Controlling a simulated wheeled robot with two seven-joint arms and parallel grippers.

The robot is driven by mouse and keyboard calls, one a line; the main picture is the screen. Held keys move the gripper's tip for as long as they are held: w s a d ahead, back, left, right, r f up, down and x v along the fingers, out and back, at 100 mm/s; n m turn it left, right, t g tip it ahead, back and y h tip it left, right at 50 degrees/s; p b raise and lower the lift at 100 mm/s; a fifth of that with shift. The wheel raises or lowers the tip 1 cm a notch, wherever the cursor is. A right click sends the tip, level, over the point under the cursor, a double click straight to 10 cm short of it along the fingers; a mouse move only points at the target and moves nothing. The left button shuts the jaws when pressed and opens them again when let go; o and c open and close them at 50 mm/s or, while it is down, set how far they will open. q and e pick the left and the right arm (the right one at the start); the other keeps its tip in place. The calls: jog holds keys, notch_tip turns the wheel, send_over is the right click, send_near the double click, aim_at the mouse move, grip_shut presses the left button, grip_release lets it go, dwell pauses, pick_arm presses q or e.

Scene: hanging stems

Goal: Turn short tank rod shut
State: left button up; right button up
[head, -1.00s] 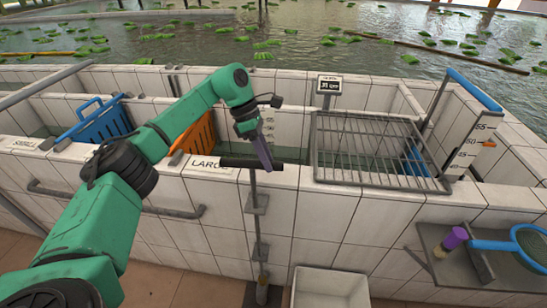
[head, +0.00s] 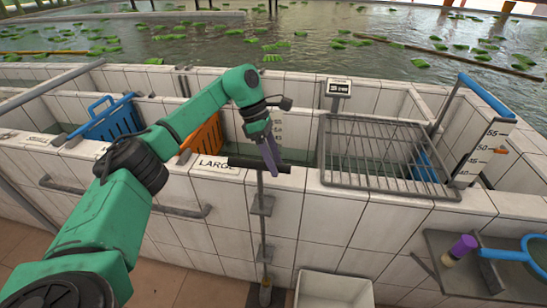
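A thin upright rod (head: 261,210) with a black crossbar handle (head: 240,162) stands against the tiled front wall, right of the LARGE label (head: 219,165). Its foot is near the floor. My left gripper (head: 270,158) is at the right half of the crossbar, with its purple-grey fingers pointing down. The fingers overlap the bar in the head view. I cannot tell whether they touch it or how far apart they are. My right gripper is out of view.
A metal rack (head: 385,155) covers the tank at right, beside a small display (head: 339,88). Blue (head: 108,118) and orange (head: 204,137) crates sit in tanks at left. A white bin (head: 333,288) stands below. A shelf at right holds a purple-topped item (head: 463,246) and a blue-handled net (head: 505,254).

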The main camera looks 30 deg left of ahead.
pick_arm(q)
jog(key=p+v, duration=0.1)
jog(key=v, duration=1.3)
jog(key=shift+r+p, duration=0.35)
jog(key=shift+p, duration=0.05)
jog(key=shift+a, duration=0.1)
